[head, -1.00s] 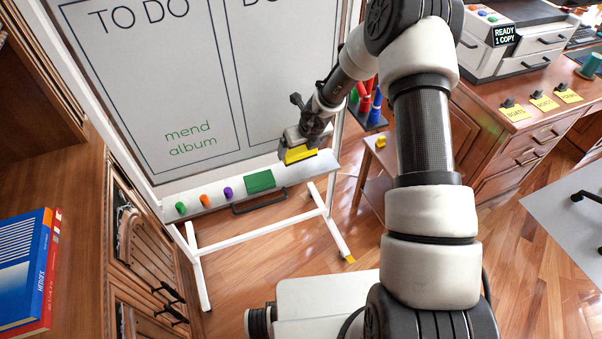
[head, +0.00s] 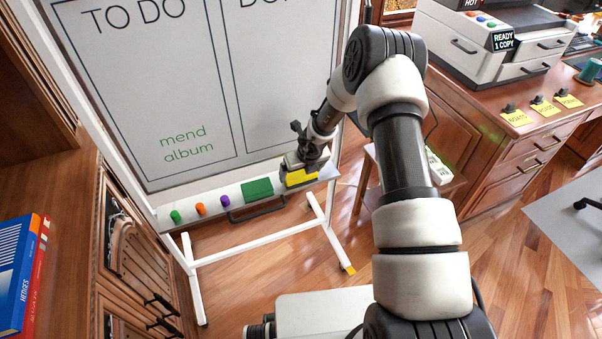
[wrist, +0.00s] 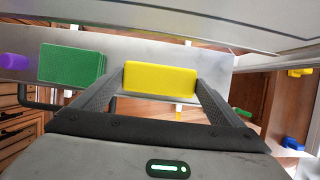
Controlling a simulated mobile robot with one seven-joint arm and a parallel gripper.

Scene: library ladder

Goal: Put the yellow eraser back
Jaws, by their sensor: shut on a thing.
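The yellow eraser (head: 301,177) is held between the fingers of my gripper (head: 304,168), at the right end of the whiteboard's tray (head: 240,204). In the wrist view the yellow eraser (wrist: 160,79) sits between both fingertips of my gripper (wrist: 158,88), with the pale tray surface (wrist: 215,64) around it. I cannot tell whether its underside touches the tray. A green eraser (head: 258,188) lies on the tray just left of it, with a small gap; it also shows in the wrist view (wrist: 70,65).
A dark handle bar (head: 258,211) runs below the tray. The whiteboard (head: 165,90) rises behind. A desk with a printer (head: 495,45) stands at the right.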

